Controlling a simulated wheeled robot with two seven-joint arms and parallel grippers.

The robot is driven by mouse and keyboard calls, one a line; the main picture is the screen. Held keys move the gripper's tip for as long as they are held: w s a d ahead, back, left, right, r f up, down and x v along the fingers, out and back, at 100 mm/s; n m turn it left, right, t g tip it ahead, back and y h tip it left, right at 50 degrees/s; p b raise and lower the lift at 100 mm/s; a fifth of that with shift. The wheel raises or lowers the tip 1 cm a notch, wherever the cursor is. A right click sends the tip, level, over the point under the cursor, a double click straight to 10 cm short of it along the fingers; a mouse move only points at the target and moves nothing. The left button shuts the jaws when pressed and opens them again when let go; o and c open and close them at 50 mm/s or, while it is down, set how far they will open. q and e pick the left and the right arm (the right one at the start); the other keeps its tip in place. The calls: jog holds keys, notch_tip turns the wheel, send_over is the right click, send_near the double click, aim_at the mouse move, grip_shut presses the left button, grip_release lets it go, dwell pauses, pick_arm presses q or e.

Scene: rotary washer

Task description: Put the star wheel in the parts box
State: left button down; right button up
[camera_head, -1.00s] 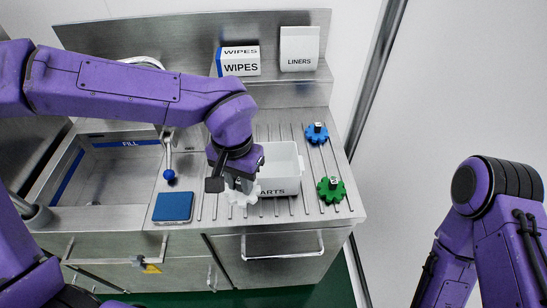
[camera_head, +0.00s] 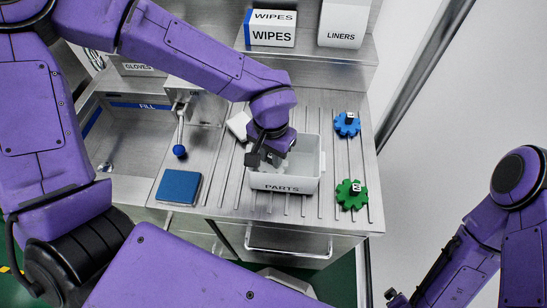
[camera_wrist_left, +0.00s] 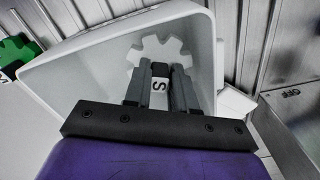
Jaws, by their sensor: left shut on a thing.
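The white star wheel (camera_wrist_left: 160,50) has a toothed rim and a grip marked S. My left gripper (camera_head: 272,157) is shut on its grip. The parts box (camera_head: 283,182) is an open white box marked PARTS on the steel worktop. In the left wrist view, the wheel is seen against the inside of the box (camera_wrist_left: 85,65), between its walls. In the head view, my gripper reaches down into the box opening and mostly hides the wheel. I cannot tell whether the wheel touches the box floor.
A blue star wheel (camera_head: 347,124) and a green star wheel (camera_head: 351,194) stand right of the box. A blue pad (camera_head: 178,187) lies to the left, by the sink (camera_head: 135,145). A white object (camera_head: 239,125) lies behind the box. Wipes (camera_head: 272,28) and liners (camera_head: 343,24) stand on the shelf.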

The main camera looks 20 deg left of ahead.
pick_arm(q)
jog(key=shift+d+f, duration=0.1)
jog(key=shift+f, duration=0.7)
jog(key=c, duration=0.9)
grip_release()
jog(key=shift+f, duration=0.15)
jog(key=shift+c, duration=0.2)
notch_tip(320, 180, up, 12)
jog(key=p, duration=0.1)
jog(key=shift+r, duration=0.2)
